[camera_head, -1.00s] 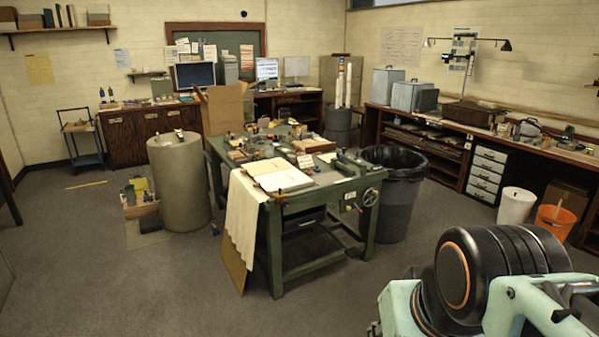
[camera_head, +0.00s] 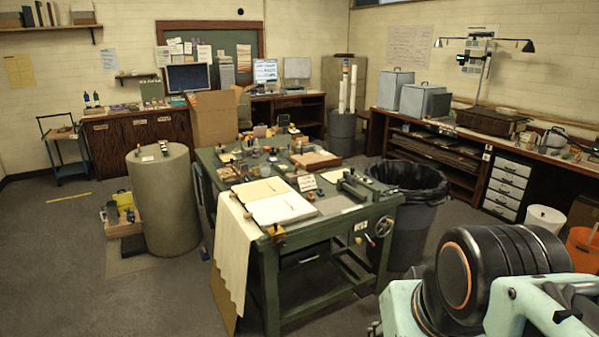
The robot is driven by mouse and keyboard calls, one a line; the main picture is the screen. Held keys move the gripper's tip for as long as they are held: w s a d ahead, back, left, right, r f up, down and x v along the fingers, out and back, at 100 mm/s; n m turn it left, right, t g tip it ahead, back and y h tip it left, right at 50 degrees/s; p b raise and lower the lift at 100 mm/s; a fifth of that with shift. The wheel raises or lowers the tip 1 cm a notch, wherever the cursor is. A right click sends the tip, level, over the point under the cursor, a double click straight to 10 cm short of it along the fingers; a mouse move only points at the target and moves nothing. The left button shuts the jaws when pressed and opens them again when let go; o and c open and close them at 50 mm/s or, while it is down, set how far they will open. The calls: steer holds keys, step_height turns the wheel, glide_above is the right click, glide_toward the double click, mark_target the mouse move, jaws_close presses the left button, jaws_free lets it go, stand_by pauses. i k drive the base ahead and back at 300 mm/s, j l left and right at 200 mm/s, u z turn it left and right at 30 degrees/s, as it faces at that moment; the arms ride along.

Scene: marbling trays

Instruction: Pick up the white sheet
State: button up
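A white sheet (camera_head: 285,208), or a flat stack of white sheets, lies near the front edge of the green work table (camera_head: 335,219). A cream sheet (camera_head: 262,189) lies just behind and left of it. A long cream cloth or paper (camera_head: 233,250) hangs over the table's left front corner. Small items rest on or beside the white sheet, too small to make out. Only part of my arm shows at the lower right; my gripper is out of view.
A grey bin with a black liner (camera_head: 412,225) stands right of the table. A large grey cylinder (camera_head: 165,205) stands to its left. A white bucket (camera_head: 543,219) and an orange bucket (camera_head: 582,248) are at the right. The floor (camera_head: 110,290) in front left is clear.

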mark_target(276, 208)
steer(key=i+u, duration=0.15)
steer(key=i, duration=0.4)
steer(key=i+l+u, duration=0.15)
steer(key=i, duration=0.4)
steer(key=i+l+u, duration=0.2)
steer(key=i, duration=0.35)
